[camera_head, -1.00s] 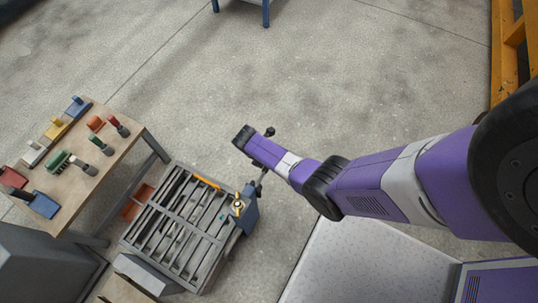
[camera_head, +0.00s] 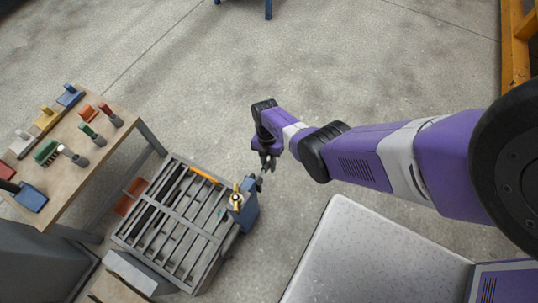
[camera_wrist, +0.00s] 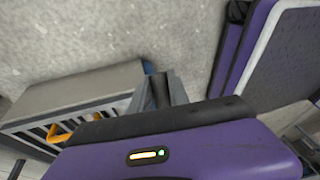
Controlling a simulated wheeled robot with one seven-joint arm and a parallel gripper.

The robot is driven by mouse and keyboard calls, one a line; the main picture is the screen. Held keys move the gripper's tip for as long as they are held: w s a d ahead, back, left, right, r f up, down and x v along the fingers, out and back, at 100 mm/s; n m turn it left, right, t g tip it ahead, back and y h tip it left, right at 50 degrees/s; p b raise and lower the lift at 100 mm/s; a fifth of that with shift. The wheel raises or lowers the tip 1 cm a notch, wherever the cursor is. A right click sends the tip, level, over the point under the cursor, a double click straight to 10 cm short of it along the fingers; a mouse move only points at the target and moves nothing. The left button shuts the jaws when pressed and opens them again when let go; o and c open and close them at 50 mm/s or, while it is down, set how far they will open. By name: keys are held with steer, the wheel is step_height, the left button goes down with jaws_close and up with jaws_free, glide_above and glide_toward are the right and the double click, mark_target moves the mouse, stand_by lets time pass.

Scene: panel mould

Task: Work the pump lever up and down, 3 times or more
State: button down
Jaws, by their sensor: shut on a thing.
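The pump is a blue box (camera_head: 249,208) on the right end of a grey slatted metal frame, with a brass fitting (camera_head: 237,199) on top. A short dark pump lever (camera_head: 258,182) sticks out from it toward my gripper. My gripper (camera_head: 268,166) points down at the lever's outer end and is shut on it. In the wrist view the grey fingers (camera_wrist: 165,90) are close together, and the lever between them is mostly hidden by the fingers and the purple hand.
The slatted frame (camera_head: 172,262) stands left of the pump. A wooden table (camera_head: 118,130) with coloured brushes and tools stands at upper left. A pale platform (camera_head: 350,250) is at lower right.

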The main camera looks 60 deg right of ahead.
steer(key=c, duration=1.3)
jaws_free()
steer(key=shift+o, duration=0.2)
steer(key=p+v, duration=0.3)
steer(key=v, duration=0.4)
steer(key=shift+r, duration=0.3)
steer(key=shift+w+d, duration=0.1)
